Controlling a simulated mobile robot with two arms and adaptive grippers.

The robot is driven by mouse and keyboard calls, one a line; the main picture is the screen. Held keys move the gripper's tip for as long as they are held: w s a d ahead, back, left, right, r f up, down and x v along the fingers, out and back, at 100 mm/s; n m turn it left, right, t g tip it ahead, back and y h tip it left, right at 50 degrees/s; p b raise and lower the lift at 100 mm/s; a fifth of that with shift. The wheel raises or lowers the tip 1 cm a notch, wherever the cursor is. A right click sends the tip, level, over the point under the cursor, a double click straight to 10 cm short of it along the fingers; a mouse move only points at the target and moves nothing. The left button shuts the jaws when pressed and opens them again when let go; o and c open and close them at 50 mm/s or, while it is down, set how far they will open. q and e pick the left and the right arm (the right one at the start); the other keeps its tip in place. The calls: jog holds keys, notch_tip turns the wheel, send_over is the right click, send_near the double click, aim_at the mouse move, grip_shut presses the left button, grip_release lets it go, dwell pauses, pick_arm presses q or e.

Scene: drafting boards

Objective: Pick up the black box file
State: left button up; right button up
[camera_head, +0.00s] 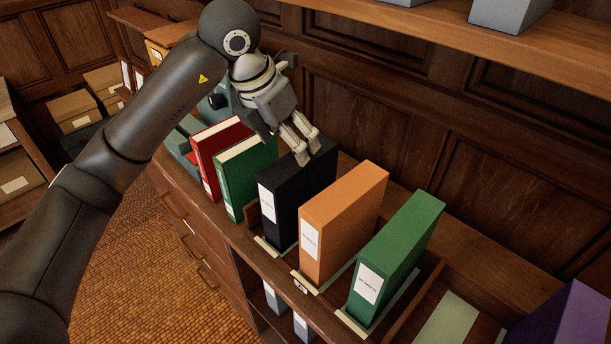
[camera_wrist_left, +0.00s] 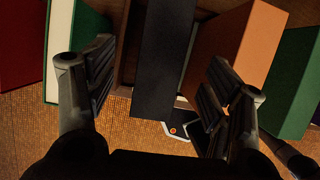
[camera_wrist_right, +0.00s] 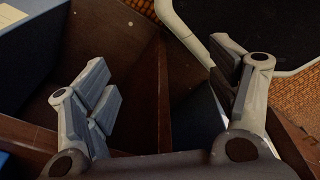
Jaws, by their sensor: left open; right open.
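The black box file (camera_head: 294,198) stands upright in a slotted wooden rack, with a white label on its front edge. It also shows in the left wrist view (camera_wrist_left: 165,62) as a dark upright block between the two fingers. My left gripper (camera_head: 307,153) is open over the top of the black file, one finger to each side in its wrist view, with no clear contact. My right gripper (camera_wrist_right: 166,88) is open and empty; it shows only in its own wrist view, over wooden compartments.
An orange file (camera_head: 342,220) and a green file (camera_head: 396,256) stand to the right of the black one. Another green file (camera_head: 245,176) and a red file (camera_head: 217,147) stand to its left. A purple box (camera_head: 570,318) is at the lower right. A wooden shelf (camera_head: 500,40) overhangs behind.

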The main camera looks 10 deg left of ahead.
aim_at(300, 194)
pick_arm(q)
jog(key=shift+w+f, duration=0.35)
jog(key=shift+w, duration=0.2)
jog(key=f, duration=0.1)
jog(key=d+f+p, duration=0.1)
jog(key=f, duration=0.1)
jog(key=shift+w+d, duration=0.15)
jog(key=shift+d, duration=0.05)
jog(key=shift+w+a+f+p, duration=0.1)
jog(key=shift+w+f+p, duration=0.1)
jog(key=shift+f+p, duration=0.5)
jog(key=p+x, duration=0.1)
jog(key=x, duration=0.3)
jog(key=shift+d+f+p, duration=0.2)
jog(key=shift+d+p, duration=0.05)
jog(key=shift+p, duration=0.1)
jog(key=shift+w+f, duration=0.1)
jog(key=shift+f, duration=0.25)
jog(key=shift+a, duration=0.1)
pick_arm(e)
jog(key=r, duration=0.4)
jog(key=shift+s+a, duration=0.15)
jog(key=shift+s, duration=0.2)
jog(key=shift+s, duration=0.1)
pick_arm(q)
jog(key=shift+f, duration=0.1)
pick_arm(e)
jog(key=shift+s+d+f, duration=0.2)
jog(key=shift+d+f, duration=0.05)
